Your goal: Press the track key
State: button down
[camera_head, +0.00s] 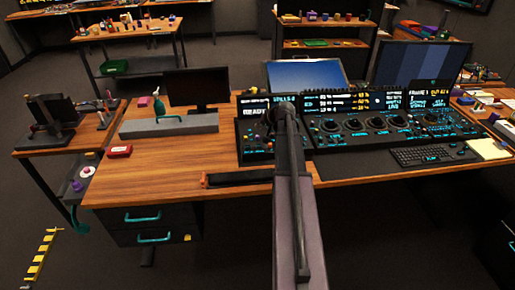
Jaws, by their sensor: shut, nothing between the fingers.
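The trackball panel (395,134) is a wide dark console with lit screens, cyan labels and several round controls, on the wooden desk. A smaller dark panel section (252,139) with a lit screen and small keys adjoins its left side. The track key cannot be picked out; key labels are too small to read, and my arm covers part of the panel. My gripper (284,104), dark and small at the arm's far end, is shut and empty in front of the left section's right part. Its fingertips are not clear, nor whether it touches the panel.
A keyboard (433,155) and yellow notepad (488,149) lie at right. Monitors (415,64) stand behind the panel. A black rest (237,177) lies at the desk's front edge. A red box (119,151) and grey stand (169,125) are at left. Bare desk (190,155) lies between.

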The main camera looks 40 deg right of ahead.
aim_at(259, 146)
jog(key=shift+f+b, duration=3.65)
jog(key=shift+f, duration=0.35)
jog(key=shift+f, duration=0.1)
jog(key=shift+s+f+b, duration=0.1)
jog(key=shift+f+b, duration=0.2)
jog(key=shift+b, duration=0.2)
jog(key=shift+f+b, duration=0.55)
jog(key=shift+r, duration=0.2)
jog(key=shift+r+p, duration=0.8)
jog(key=shift+p, duration=0.15)
